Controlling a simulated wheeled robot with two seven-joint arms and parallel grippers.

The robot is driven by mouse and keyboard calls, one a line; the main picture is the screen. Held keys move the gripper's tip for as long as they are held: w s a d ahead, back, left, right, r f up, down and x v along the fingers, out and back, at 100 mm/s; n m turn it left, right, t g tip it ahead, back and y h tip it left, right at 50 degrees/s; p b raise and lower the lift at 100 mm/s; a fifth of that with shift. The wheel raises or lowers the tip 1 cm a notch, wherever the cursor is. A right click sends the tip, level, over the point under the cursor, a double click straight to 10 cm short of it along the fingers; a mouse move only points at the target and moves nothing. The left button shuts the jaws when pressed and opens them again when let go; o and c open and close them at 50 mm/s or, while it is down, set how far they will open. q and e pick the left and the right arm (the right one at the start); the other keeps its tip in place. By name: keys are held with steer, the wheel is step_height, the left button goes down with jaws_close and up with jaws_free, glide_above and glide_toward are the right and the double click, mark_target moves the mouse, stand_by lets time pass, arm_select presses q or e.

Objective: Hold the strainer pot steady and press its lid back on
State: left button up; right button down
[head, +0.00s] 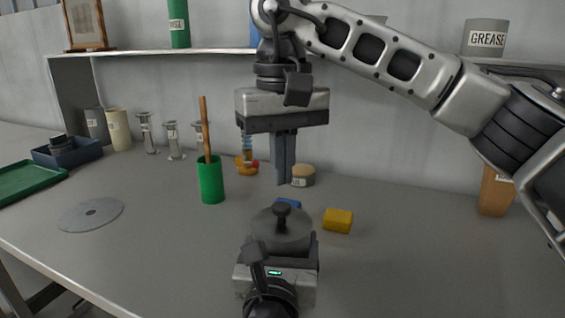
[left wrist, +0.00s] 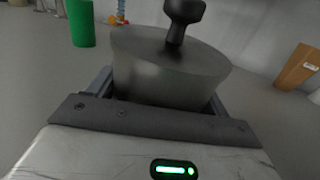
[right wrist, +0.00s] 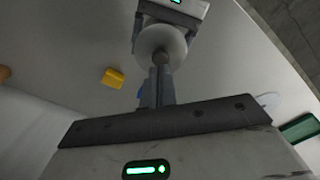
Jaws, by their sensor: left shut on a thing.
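The strainer pot is a dark grey round vessel, and its body (left wrist: 160,88) shows between the fingers of my left gripper (head: 282,242). My left gripper is shut on the pot at the front middle of the table. The grey lid (head: 280,224) with a dark knob (head: 283,206) lies on top of the pot. Whether it is fully seated I cannot tell. My right gripper (head: 285,183) points straight down, its fingers together and empty. In the right wrist view the lid (right wrist: 174,40) and its knob (right wrist: 161,57) show beyond the fingertips, apart from them as far as I can tell.
A green cup (head: 211,180) with a brown stick stands to the left. A grey disc (head: 90,214) and green tray (head: 28,181) lie farther left. The table's right side is mostly clear.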

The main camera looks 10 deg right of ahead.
mark_target(283, 206)
steer(key=shift+f, duration=0.15)
steer(key=shift+f, duration=1.75)
step_height(283, 206, up, 7)
stand_by(1.1)
arm_select(q)
steer(key=o, duration=1)
steer(key=shift+o, duration=0.2)
